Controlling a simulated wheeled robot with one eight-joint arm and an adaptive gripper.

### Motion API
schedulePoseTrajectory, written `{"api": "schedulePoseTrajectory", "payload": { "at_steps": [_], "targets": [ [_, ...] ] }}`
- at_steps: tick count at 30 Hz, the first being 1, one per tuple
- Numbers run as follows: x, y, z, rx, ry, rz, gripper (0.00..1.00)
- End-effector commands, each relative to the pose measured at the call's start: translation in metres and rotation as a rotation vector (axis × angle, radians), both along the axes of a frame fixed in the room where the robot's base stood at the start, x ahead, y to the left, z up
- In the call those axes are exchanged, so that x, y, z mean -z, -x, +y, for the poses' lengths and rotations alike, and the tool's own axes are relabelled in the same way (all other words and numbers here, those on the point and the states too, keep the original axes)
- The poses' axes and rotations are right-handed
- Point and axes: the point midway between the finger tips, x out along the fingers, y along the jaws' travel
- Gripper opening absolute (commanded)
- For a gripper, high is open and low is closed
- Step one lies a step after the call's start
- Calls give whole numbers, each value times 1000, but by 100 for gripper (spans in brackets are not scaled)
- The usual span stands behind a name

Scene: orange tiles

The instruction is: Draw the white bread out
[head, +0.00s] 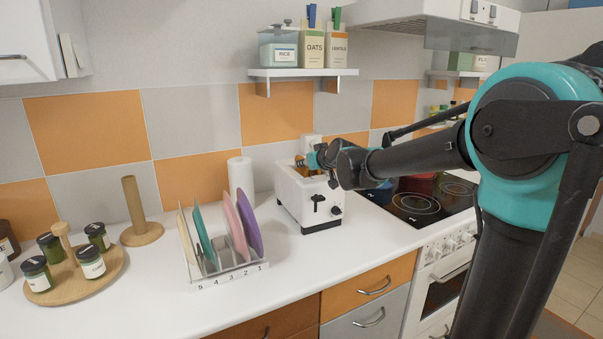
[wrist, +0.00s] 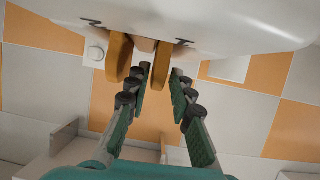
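The white toaster (head: 293,196) stands on the counter with its lever side facing me. Two golden-brown bread slices show in the wrist view, one on the left (wrist: 118,55) and one on the right (wrist: 161,62), both sticking out of the toaster (wrist: 215,22). My gripper (wrist: 161,69) is at the slots with its fingers apart, one on each side of the right slice. The left finger lies between the two slices. Narrow gaps seem to show beside the slice; firm contact is not clear. In the head view my wrist largely hides the slots and gripper.
A rack with coloured plates (head: 228,268) stands left of the toaster, and a paper towel roll (head: 241,180) behind it. The stove (head: 418,205) is to the right. A shelf with canisters (head: 303,73) hangs above. Counter is clear in front of the toaster.

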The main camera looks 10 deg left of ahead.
Motion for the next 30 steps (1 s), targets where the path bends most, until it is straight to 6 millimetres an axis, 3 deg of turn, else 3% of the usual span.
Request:
{"api": "schedulePoseTrajectory", "payload": {
  "at_steps": [7, 18, 24, 30],
  "targets": [
    [10, -27, 14, -1, 0, 0, 22],
    [13, -33, 18, 0, 1, 0, 22],
    [13, -33, 17, 0, 1, 0, 0],
    [13, -33, 17, 0, 1, 0, 0]
  ]
}}
